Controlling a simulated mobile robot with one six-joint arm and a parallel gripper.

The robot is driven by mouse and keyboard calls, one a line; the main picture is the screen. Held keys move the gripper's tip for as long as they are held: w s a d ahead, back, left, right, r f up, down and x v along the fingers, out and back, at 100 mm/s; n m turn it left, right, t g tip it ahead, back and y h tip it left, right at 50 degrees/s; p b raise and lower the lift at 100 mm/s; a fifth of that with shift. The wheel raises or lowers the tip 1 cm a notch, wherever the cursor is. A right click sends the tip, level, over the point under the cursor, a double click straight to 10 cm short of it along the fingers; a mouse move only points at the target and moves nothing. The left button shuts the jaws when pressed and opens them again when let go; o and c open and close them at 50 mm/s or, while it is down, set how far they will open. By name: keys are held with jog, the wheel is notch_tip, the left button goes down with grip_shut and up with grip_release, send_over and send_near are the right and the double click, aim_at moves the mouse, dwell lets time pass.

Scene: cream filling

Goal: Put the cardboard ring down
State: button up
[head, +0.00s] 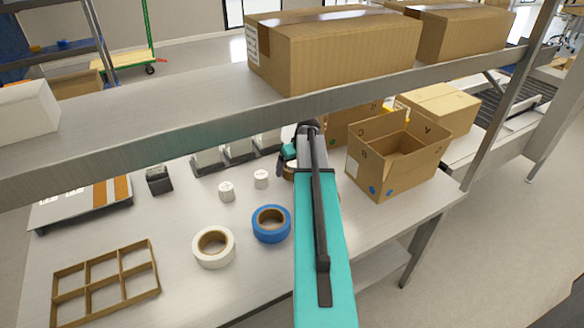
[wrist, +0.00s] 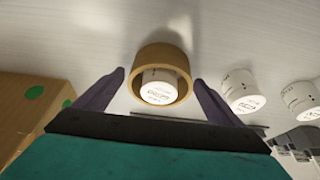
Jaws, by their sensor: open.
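The cardboard ring (wrist: 161,55) stands around a small white jar (wrist: 159,91) on the pale table in the wrist view. The printed lid of the jar shows inside the ring. The ring appears to rest on the table. My gripper (wrist: 159,77) is open, with one dark finger to the left of the ring and one to the right. A gap shows between each finger and the ring. In the head view my arm covers most of this spot, and only a small part of the ring (head: 289,173) shows beside it.
Two more white jars (head: 226,191) (head: 261,179) stand left of the ring. A blue tape roll (head: 271,224), a white tape roll (head: 213,247) and a cardboard divider (head: 106,281) lie nearer. An open cardboard box (head: 397,158) stands right of my arm. A metal shelf (head: 160,142) spans above the table.

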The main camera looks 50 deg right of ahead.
jog(key=b+v, duration=0.1)
jog(key=v, duration=1.1)
jog(key=shift+b, duration=0.4)
jog(key=shift+r, duration=0.1)
dwell(0.5)
